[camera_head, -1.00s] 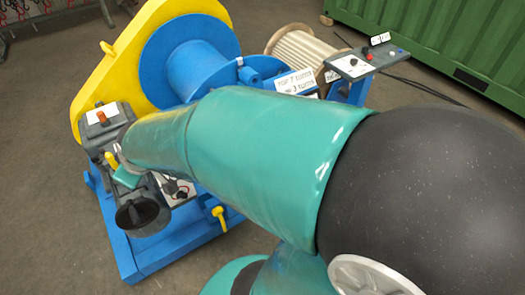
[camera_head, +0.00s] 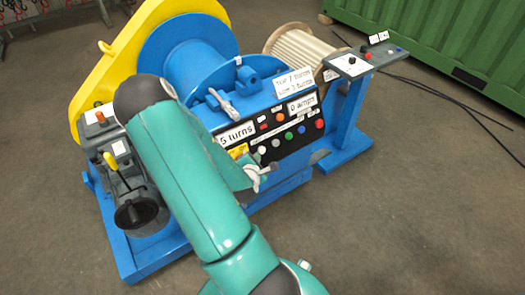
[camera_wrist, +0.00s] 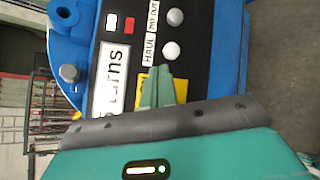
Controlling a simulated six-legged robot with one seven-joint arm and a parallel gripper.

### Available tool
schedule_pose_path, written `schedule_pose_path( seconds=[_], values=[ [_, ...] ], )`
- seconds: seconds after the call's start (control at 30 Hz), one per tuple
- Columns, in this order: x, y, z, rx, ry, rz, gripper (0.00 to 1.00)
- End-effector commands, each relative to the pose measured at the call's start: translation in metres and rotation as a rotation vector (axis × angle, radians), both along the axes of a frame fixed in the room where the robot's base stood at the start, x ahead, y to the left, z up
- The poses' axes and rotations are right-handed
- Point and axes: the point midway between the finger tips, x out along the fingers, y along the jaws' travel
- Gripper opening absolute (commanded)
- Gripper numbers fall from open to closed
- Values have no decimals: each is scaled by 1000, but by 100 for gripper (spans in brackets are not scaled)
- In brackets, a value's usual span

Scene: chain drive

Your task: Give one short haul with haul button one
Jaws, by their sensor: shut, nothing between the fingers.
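The blue winch carries a black control panel (camera_head: 310,122) with a row of round coloured buttons. In the wrist view a white button (camera_wrist: 171,51) sits beside a "HAUL" label, and a grey button (camera_wrist: 175,17) sits beside a "PAY OUT" label. The white button also shows in the head view (camera_head: 262,150). My gripper (camera_wrist: 160,72) is shut and empty in the wrist view. Its tips overlap a yellow label close to the white button; I cannot tell whether they touch. The turns display (camera_head: 235,136) reads about 5 turns.
A sign (camera_head: 293,81) stands above the panel, with an amps display (camera_head: 302,104) reading 0. A separate blue pedestal (camera_head: 350,66) with controls is at right. A grey lever unit (camera_head: 130,190) lies left of my arm. The floor at right is clear, apart from cables.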

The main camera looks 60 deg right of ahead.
Motion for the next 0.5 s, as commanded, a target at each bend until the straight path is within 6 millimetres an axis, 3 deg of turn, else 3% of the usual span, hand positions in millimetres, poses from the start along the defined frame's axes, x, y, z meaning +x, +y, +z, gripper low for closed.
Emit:
schedule_pose_path(
  seconds=[0.03, 0.2, 0.33, 0.5],
  values=[
    [-20, -9, -8, -71, 88, 17, 0],
    [-61, -26, -12, -270, 313, 84, 0],
    [-74, -31, -11, -345, 400, 113, 0],
    [-76, -31, -10, -363, 419, 120, 0]
  ],
)
